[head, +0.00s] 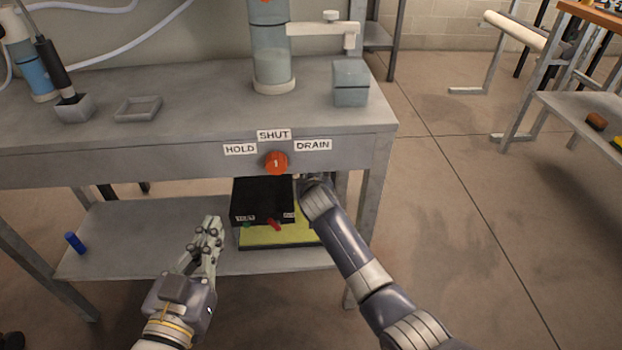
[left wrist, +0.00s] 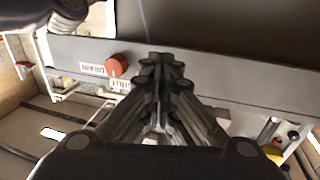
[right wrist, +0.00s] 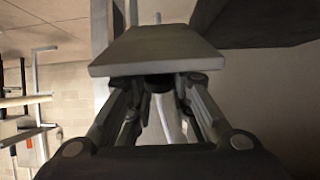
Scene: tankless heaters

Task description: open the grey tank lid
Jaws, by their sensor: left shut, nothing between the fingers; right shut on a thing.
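A small grey lidded box (head: 351,83) stands on the right end of the grey bench (head: 190,110); its lid looks shut. My left gripper (head: 212,226) is shut and empty, low in front of the bench; its closed fingers fill the middle of the left wrist view (left wrist: 165,62). My right arm reaches to the bench's front right, and its fingertips are hidden in the head view. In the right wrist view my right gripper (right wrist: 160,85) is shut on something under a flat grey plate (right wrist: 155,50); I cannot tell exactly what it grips.
An orange knob (head: 276,163) on the bench front points up at SHUT. A black box (head: 262,197) with a red lever stands below on a yellow base.

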